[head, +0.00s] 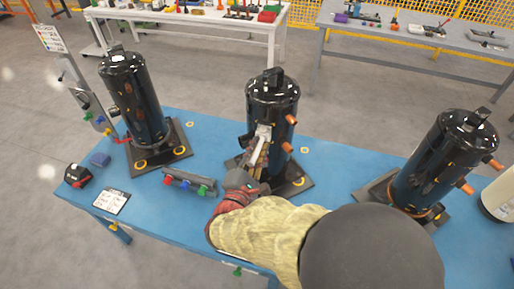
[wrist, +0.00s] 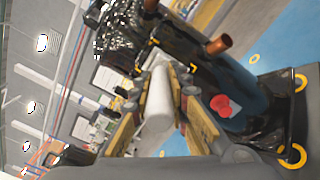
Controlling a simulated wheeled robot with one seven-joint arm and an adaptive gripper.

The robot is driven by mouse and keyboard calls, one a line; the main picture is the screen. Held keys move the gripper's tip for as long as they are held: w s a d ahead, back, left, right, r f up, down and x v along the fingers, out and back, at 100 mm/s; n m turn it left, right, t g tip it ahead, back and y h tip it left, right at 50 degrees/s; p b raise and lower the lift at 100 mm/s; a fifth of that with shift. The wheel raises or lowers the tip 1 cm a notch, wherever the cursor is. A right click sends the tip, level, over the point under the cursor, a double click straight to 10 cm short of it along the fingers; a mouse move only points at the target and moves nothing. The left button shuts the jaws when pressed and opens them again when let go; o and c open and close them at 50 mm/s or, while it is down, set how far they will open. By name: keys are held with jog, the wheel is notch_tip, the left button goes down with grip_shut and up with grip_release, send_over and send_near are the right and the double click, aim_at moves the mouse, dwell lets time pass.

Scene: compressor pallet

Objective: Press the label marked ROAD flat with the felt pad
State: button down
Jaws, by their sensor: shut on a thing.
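The middle black compressor (head: 272,103) stands upright on a dark base plate on the blue table. My gripper (head: 260,146) is in front of its near side and hides part of it. In the wrist view my gripper (wrist: 161,82) is shut on a white, rounded cylindrical piece (wrist: 159,105), which looks like the felt pad. The piece points toward the compressor's dark body (wrist: 222,75); I cannot tell whether they touch. No label marked ROAD can be read in either view.
Two more black compressors stand on the blue table (head: 168,118), one left (head: 133,97) and one right (head: 443,158). Copper stubs (head: 290,118) stick out from the middle one. A holder with coloured pieces (head: 190,183) and a white card (head: 111,201) lie at front left.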

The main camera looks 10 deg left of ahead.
jog(key=shift+w, duration=0.3)
dwell(0.5)
jog(key=shift+s, duration=0.1)
jog(key=shift+s+a, duration=0.15)
jog(key=shift+s, duration=1.5)
jog(key=shift+w+b, duration=0.1)
jog(key=shift+b, duration=0.25)
jog(key=shift+w+f+b, duration=0.75)
jog(key=shift+w+b, duration=0.25)
jog(key=shift+w, duration=0.25)
jog(key=shift+w+b, duration=0.3)
jog(key=shift+w, duration=0.1)
jog(key=shift+s, duration=0.15)
